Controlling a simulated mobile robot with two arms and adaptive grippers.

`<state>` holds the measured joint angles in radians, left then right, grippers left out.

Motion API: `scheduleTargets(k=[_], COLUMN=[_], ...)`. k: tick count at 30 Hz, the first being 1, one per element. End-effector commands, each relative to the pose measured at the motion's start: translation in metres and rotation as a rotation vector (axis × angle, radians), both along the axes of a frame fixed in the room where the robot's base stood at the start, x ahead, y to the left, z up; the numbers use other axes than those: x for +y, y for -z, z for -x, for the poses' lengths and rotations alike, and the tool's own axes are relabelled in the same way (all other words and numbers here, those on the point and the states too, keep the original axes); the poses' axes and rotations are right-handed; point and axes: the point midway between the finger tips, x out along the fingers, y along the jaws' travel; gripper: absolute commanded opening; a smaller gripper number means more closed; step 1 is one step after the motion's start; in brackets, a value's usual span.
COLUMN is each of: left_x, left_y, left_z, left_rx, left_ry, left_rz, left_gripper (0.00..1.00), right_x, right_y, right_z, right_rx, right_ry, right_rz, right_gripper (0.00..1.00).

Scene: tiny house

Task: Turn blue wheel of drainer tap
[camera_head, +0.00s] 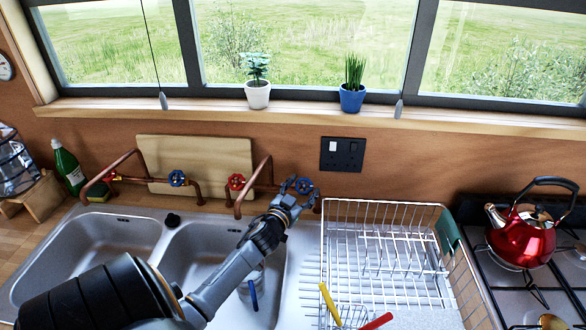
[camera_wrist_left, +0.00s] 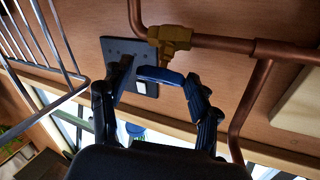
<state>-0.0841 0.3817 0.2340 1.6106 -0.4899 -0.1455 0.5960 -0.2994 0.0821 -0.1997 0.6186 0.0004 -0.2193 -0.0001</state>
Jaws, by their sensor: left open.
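The blue wheel (camera_head: 304,186) of the tap beside the drying rack sits on a copper pipe by the wall. My left gripper (camera_head: 289,188) is open at this wheel, its fingers close to the wheel's left side in the head view. In the left wrist view the blue wheel (camera_wrist_left: 158,75) shows below a brass valve body (camera_wrist_left: 170,38), between the spread fingers of my left gripper (camera_wrist_left: 157,84). Whether a finger touches the wheel I cannot tell. The fingers hide part of the wheel. My right gripper is not in view.
A red wheel (camera_head: 236,182) and a second blue wheel (camera_head: 177,178) sit on copper pipes to the left. The wire drying rack (camera_head: 385,203) stands close on the right. A wall socket (camera_head: 342,154) is above. A red kettle (camera_head: 522,238) stands at far right.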

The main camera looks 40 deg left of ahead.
Motion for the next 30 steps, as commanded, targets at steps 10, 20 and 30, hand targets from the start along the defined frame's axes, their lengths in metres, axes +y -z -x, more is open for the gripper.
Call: scheduleTargets(k=[10,20,30], left_x=[-0.022,-0.032,-0.032], left_y=[-0.002,-0.005,-0.005], left_z=[0.069,0.099,0.100], left_rx=[0.003,0.001,0.001], left_ry=[-0.001,-0.001,-0.001], left_rz=[0.003,-0.001,-0.001], left_gripper=[0.62,0.62,0.62], right_x=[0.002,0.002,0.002], right_y=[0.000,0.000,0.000], right_z=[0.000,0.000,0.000], right_rx=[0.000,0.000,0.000], right_ry=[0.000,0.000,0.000], right_rz=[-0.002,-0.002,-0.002], right_gripper=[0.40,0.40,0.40])
